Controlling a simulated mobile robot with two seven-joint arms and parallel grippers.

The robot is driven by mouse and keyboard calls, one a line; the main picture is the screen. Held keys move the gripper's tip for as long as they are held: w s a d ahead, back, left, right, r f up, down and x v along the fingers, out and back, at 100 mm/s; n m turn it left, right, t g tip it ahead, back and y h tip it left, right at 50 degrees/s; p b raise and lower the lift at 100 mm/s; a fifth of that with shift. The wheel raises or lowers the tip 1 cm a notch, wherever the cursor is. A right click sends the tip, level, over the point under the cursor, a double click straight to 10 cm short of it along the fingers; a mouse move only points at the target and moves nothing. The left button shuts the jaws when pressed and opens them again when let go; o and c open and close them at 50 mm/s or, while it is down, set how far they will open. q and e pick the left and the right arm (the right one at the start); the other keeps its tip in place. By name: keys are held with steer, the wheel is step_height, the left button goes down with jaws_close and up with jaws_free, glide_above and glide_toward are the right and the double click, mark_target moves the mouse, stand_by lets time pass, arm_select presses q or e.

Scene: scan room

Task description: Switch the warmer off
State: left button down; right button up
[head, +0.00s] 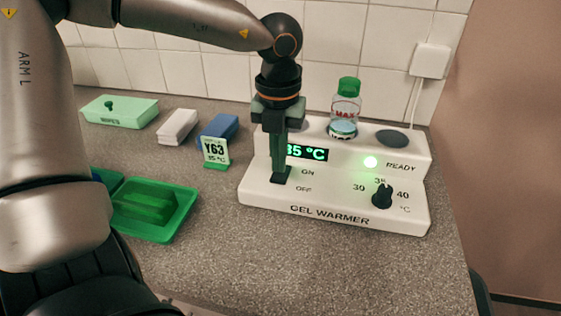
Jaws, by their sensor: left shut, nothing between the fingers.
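The white gel warmer (340,206) stands on the counter. Its display (308,153) is lit and shows a green temperature, its first digit partly covered. The green READY lamp (370,162) glows. The black dial (382,196) points up, near 35. My left gripper (281,176) is shut and empty, pointing down at the warmer's front left, just left of the ON and OFF labels. It hides the switch area there; I cannot tell whether the fingertips touch the switch or which way it is set. My right gripper is not in view.
A green-capped bottle (344,112) stands in the warmer's top, beside a dark round spot. Left of the warmer are a Y63 card (215,151), a blue block (219,128), a white block (178,126), a wipes box (120,112) and a green tray (184,212). The front counter is clear.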

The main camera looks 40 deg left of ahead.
mark_target(279, 177)
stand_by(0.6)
arm_select(q)
steer(key=shift+f+b, duration=0.95)
steer(key=shift+b, duration=0.05)
steer(key=shift+r, duration=0.1)
stand_by(0.3)
steer(key=shift+r+p, duration=2.1)
steer(key=shift+r, duration=1.35)
steer(key=shift+f, duration=0.1)
